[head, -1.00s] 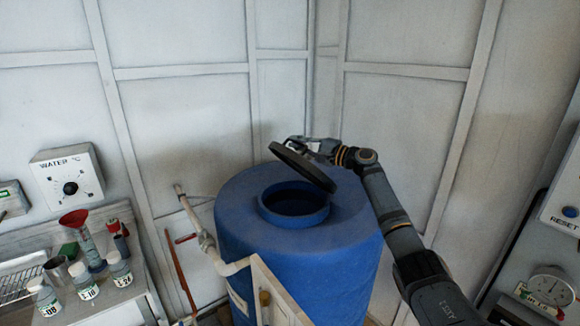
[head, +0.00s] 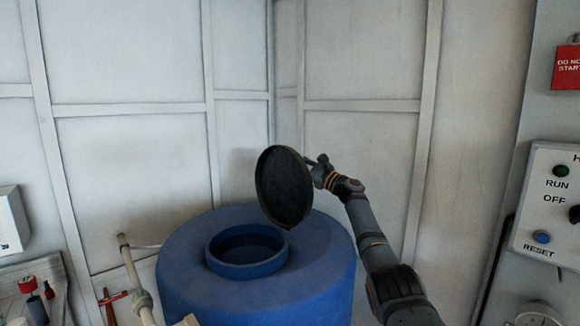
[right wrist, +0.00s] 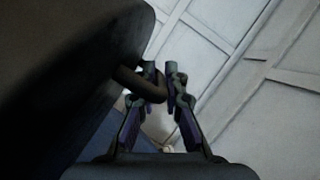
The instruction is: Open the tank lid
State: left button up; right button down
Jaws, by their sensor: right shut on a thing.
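The blue tank (head: 200,282) stands in the lower middle of the head view, its round mouth (head: 247,268) uncovered and dark inside. The dark round lid (head: 284,188) is raised above the tank's right side and tilted steeply, nearly on edge, with its face toward me. It fills the left of the right wrist view (right wrist: 60,70). My right gripper (head: 312,163) is behind the lid's right edge. In the right wrist view my right gripper (right wrist: 160,82) is shut on the lid's curved handle (right wrist: 140,84). My left gripper is not in view.
A pale pipe with a valve (head: 140,297) stands left of the tank. A control panel (head: 553,205) with RUN, OFF and RESET is on the right. A bench with bottles (head: 30,290) is at the lower left. Pale panelled walls stand behind the tank.

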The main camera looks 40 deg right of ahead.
jog(key=shift+w+d+f+m+h, duration=0.1)
jog(key=shift+d+f+m+h, duration=0.15)
jog(key=shift+d, duration=0.2)
jog(key=shift+d+f+m+h, duration=0.1)
jog(key=shift+d+m+h, duration=0.05)
jog(key=shift+d+m, duration=0.25)
jog(key=c, duration=1.7)
grip_release()
jog(key=v, duration=1.2)
jog(key=shift+f, duration=0.25)
